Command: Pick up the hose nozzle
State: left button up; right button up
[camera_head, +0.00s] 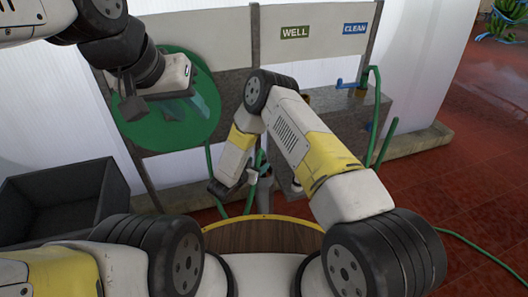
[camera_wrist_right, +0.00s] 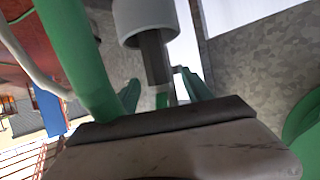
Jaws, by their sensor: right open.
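In the right wrist view a pale grey collar with a dark stem (camera_wrist_right: 155,55), which looks like the hose nozzle, hangs down between the two green fingers of my right gripper (camera_wrist_right: 163,92). The fingers are open, one on each side of its lower end; I cannot tell whether they touch it. In the head view my right gripper (camera_head: 258,165) is low in front of the grey trough, and the nozzle there is too small and covered to make out. My left gripper (camera_head: 190,106) is raised before a green disc, its fingers apart and empty.
The green disc (camera_head: 150,125) stands against the wall behind my left gripper. A grey trough (camera_head: 335,112) has a blue tap and green hoses. A green hose (camera_wrist_right: 78,55) passes close to my right gripper. A dark open crate (camera_head: 60,190) is at left.

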jog(key=x, duration=0.7)
jog(key=shift+w+d, duration=0.2)
jog(key=shift+d, duration=0.1)
jog(key=shift+r, duration=0.1)
grip_shut()
